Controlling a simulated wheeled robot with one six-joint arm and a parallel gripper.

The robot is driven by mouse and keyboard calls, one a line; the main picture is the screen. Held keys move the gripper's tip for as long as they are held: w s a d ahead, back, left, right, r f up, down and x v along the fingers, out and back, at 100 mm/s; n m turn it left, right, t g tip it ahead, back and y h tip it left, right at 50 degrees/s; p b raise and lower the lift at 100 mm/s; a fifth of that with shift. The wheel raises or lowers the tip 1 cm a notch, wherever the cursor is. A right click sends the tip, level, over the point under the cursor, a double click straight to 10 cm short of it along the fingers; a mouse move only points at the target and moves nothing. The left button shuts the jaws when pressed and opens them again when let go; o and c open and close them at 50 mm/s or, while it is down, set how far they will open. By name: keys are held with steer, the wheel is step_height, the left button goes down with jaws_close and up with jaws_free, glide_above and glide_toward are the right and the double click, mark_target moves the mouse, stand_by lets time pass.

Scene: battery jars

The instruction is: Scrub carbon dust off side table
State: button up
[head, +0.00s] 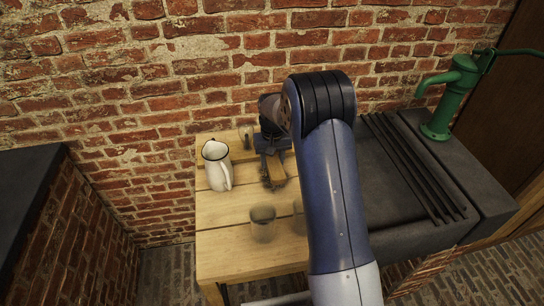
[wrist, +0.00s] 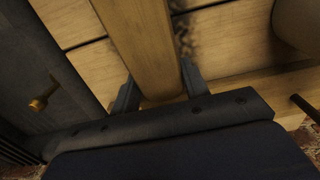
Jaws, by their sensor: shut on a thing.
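The side table (head: 225,240) is a pale plank-topped wooden table against the brick wall. My gripper (head: 272,150) is over its back right part, pointing down. It is shut on a wooden-backed scrub brush (head: 277,170); in the wrist view the brush's wooden body (wrist: 145,45) runs between the two fingers (wrist: 158,90). The brush's bristles are hidden in the wrist view. Dark carbon dust (wrist: 185,38) lies on the planks right beside the brush. I cannot tell whether the brush touches the tabletop.
A white jug (head: 215,170) with a dark rim stands left of the brush. A dark stone sink (head: 390,180) with a green pump (head: 448,95) adjoins on the right.

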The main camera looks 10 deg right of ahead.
mark_target(272, 175)
steer(key=shift+s+d+f+b, duration=0.1)
steer(key=shift+s+b, duration=0.15)
steer(key=shift+s, duration=0.6)
steer(key=shift+s+a+f+b, duration=0.1)
steer(key=shift+s+f+b, duration=0.1)
steer(key=shift+s, duration=0.6)
steer(key=shift+s+d+f+b, duration=0.1)
steer(key=shift+s+b, duration=0.15)
steer(key=shift+s, duration=0.6)
steer(key=shift+s+r+b, duration=0.15)
steer(key=shift+s+b, duration=0.15)
steer(key=shift+s, duration=1.3)
steer(key=shift+s+r+b, duration=0.1)
steer(key=shift+s+b, duration=0.15)
steer(key=shift+s, duration=1.3)
steer(key=shift+w+a+r, duration=0.1)
steer(key=shift+a+r, duration=0.05)
steer(key=shift+a, duration=0.7)
steer(key=shift+w+a+p, duration=0.1)
steer(key=shift+w+p, duration=0.25)
steer(key=shift+w, duration=1.4)
steer(key=shift+w+p, duration=1.25)
steer(key=shift+w, duration=3.9)
steer(key=shift+r, duration=0.1)
